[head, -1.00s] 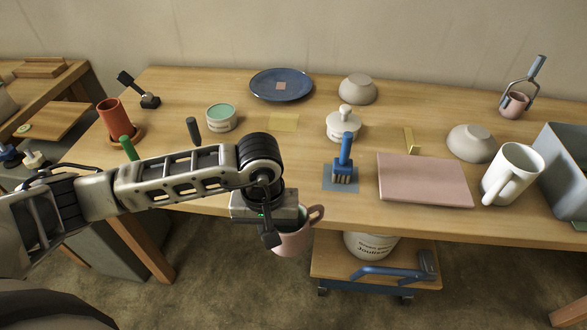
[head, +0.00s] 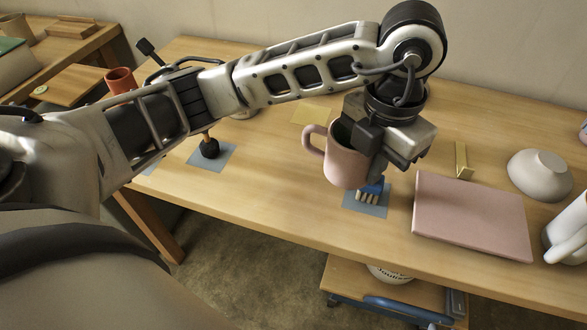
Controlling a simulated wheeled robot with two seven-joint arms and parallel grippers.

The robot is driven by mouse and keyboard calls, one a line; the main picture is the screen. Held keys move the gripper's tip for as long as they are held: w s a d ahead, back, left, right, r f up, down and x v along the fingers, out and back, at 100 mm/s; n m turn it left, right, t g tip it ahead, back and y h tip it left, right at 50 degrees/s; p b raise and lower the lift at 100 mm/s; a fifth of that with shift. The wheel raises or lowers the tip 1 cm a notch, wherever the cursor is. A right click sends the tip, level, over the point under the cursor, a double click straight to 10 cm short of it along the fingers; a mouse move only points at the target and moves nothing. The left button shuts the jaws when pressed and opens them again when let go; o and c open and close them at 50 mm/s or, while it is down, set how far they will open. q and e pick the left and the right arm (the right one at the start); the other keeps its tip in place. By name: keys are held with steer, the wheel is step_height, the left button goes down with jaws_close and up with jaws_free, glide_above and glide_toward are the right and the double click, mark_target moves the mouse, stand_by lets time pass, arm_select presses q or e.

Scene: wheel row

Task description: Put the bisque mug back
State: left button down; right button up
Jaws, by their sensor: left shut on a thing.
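The bisque mug (head: 345,164), pinkish with its handle to the left, hangs upright in my left gripper (head: 377,150). The gripper is shut on its rim and wall on the right side. The mug is held above the table (head: 260,205), in front of the blue brush (head: 368,193), which it partly hides. A yellow square (head: 311,115) lies flat on the table behind the mug, to its upper left. My right gripper is not in view.
A pink board (head: 470,215) lies right of the brush's grey-blue mat (head: 352,204). A dark-headed tool (head: 209,148) stands on a mat at left. My arm hides the table's back.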

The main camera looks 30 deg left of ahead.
arm_select(q)
steer(key=shift+w+n, duration=0.15)
steer(key=shift+n, duration=0.15)
steer(key=a+f, duration=0.2)
steer(key=a, duration=0.2)
steer(key=w+a+f, duration=0.1)
steer(key=a+f, duration=0.2)
steer(key=a, duration=0.1)
steer(key=a+f, duration=0.3)
steer(key=a, duration=0.1)
steer(key=shift+w+a, duration=0.15)
steer(key=shift+w, duration=0.25)
steer(key=shift+w+a+f, duration=0.1)
steer(key=shift+a+f, duration=0.25)
steer(key=shift+f, duration=0.05)
steer(key=f, duration=0.3)
steer(key=shift+a+f+p, duration=0.1)
steer(key=shift+a+p, duration=0.25)
steer(key=shift+p, duration=0.05)
steer(key=shift+f, duration=0.35)
